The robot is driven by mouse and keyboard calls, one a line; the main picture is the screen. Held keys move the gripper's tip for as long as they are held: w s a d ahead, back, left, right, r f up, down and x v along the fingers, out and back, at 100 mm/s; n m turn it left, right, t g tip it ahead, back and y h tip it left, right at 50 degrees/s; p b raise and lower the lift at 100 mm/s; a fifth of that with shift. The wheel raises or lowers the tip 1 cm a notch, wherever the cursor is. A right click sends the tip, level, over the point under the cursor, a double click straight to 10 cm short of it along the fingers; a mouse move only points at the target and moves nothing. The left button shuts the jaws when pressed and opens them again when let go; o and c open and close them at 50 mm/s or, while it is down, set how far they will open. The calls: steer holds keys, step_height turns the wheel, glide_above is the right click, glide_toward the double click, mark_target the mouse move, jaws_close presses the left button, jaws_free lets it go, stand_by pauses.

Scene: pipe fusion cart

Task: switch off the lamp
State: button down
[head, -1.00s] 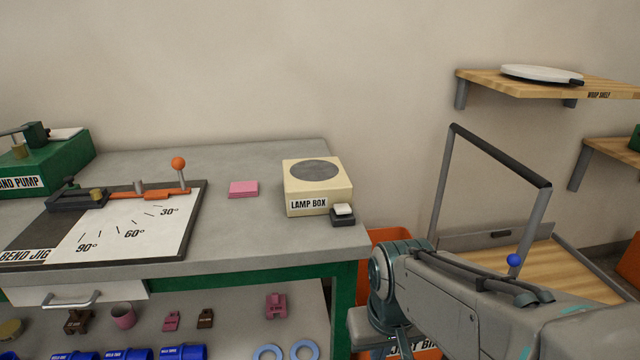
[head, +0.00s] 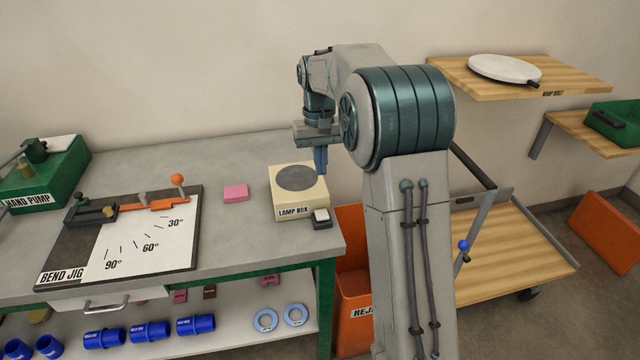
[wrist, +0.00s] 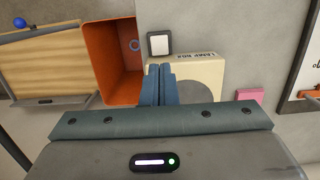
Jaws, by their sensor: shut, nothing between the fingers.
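The lamp box (head: 284,204) is a cream box with a dark grey round disc on top, standing near the bench's right end. Its small switch, a white rocker on a dark base (head: 321,217), sits at the box's front right corner; it also shows in the wrist view (wrist: 159,43). My gripper (head: 321,160) points down over the right side of the lamp box, its blue fingers together and empty. In the wrist view the fingers (wrist: 159,80) overlap the box's edge, with the switch just beyond their tips. I cannot tell whether the fingers touch the box.
An orange reject bin (head: 352,284) stands right of the bench, below the switch side. A pink pad (head: 236,193) and the bend jig (head: 130,240) lie left of the box. A wooden cart (head: 510,255) stands at right.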

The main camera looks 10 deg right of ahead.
mark_target(321, 215)
steer(key=shift+w+r+p, duration=0.15)
steer(key=shift+w+r, duration=0.05)
steer(key=shift+w, duration=0.25)
steer(key=shift+w+r+p, duration=0.15)
steer(key=shift+w+r, duration=0.05)
steer(key=shift+w, duration=0.25)
steer(key=f, duration=0.4)
steer(key=s+f+p, duration=0.1)
steer(key=f, duration=0.4)
steer(key=s+f+p, duration=0.1)
steer(key=f, duration=0.3)
steer(key=shift+s+f, duration=0.1)
steer(key=shift+f, duration=0.3)
